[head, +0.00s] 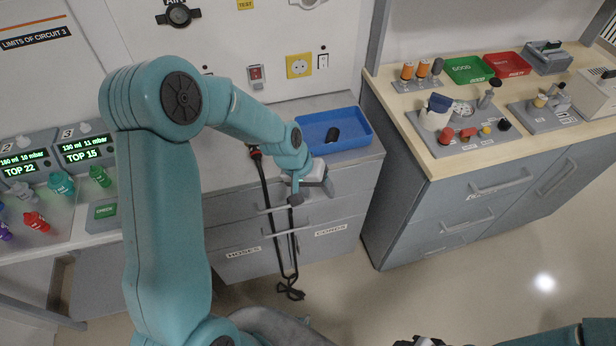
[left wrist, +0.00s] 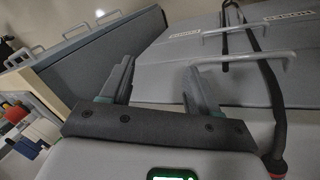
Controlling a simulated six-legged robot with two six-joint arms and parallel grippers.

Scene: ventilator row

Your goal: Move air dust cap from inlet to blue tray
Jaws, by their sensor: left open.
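The blue tray (head: 362,142) sits on the grey counter near the middle of the head view. My left gripper (head: 312,192) is in front of the counter drawers, below the tray. Its fingers are apart with nothing between them, as the left wrist view (left wrist: 160,82) also shows.
A black hose (head: 268,205) hangs down the drawer fronts beside my left gripper. Drawer handles (head: 330,215) stick out there. A wooden-topped bench (head: 450,150) on the right holds green and red trays. Monitors and coloured caps stand at the left. The floor between is clear.

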